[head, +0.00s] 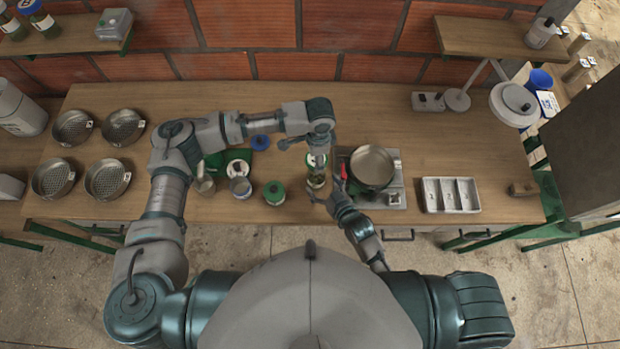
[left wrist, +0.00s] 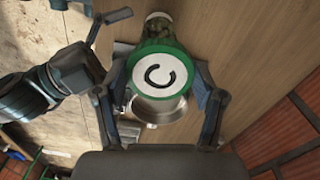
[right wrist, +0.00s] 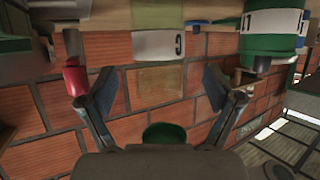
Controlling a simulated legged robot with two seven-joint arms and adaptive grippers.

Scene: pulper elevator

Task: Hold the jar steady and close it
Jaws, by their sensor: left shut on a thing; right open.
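The jar (head: 316,181) stands at the table's front edge, left of the pan. A green-rimmed lid with a white top (head: 316,160) sits at its upper end. I cannot tell whether the lid is seated. My left gripper (head: 318,148) reaches over from above and is shut on the lid. My right gripper (head: 329,192) is open and low, at the jar's right side; in its wrist view the fingers (right wrist: 160,95) are spread apart.
A steel pan (head: 372,167) with a red handle stands close right of the jar. A green-lidded jar (head: 274,192), a metal cup (head: 240,187) and a blue lid (head: 260,142) are to the left. A divided white tray (head: 451,195) lies right. Several sieves (head: 73,127) stand far left.

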